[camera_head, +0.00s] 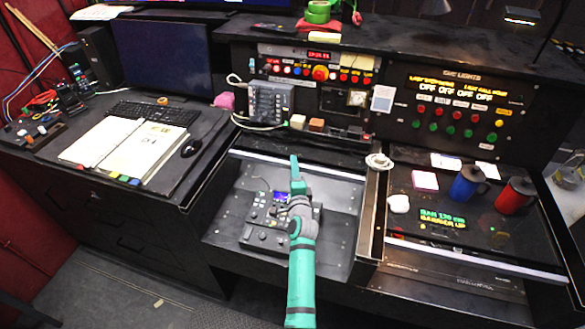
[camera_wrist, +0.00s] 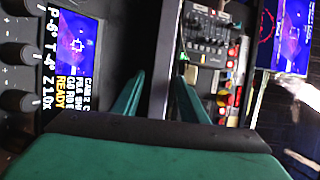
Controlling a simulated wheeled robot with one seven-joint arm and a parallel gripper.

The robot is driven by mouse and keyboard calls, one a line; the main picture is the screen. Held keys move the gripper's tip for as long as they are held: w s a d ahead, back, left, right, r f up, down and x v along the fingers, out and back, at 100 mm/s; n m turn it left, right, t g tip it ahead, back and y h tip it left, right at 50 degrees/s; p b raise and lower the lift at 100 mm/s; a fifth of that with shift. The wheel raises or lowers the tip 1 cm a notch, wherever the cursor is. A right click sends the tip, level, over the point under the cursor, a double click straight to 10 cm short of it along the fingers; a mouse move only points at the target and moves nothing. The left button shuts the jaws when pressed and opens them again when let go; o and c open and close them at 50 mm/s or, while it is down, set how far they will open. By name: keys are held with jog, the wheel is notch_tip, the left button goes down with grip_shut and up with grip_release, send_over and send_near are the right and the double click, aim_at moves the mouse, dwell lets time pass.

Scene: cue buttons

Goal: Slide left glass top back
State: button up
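The left bay (camera_head: 340,225) of the desk is uncovered, with a grey control box (camera_head: 268,238) inside. A pale strip (camera_head: 330,172) runs across the back of this bay; it looks like the front edge of the left glass top, whose pane is hard to make out. My teal gripper (camera_head: 296,162) is over the bay, pointing to the back, with its tip near this strip. I cannot tell whether they touch. In the wrist view, the two fingers of my gripper (camera_wrist: 159,78) stand apart with nothing between them. The box's small screen (camera_wrist: 72,45) shows at left there.
The right glass top (camera_head: 410,225) covers its bay and bears a blue mug (camera_head: 466,184), a red mug (camera_head: 514,196) and a pink note pad (camera_head: 425,181). A white roll (camera_head: 378,162) sits on the divider. Small blocks (camera_head: 316,125) and a button panel (camera_head: 325,72) stand behind the left bay.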

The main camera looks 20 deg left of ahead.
jog(key=shift+a+v, duration=0.1)
jog(key=shift+v, duration=1.5)
jog(key=shift+a+v, duration=0.15)
jog(key=shift+v, duration=1.45)
jog(key=shift+s, duration=0.1)
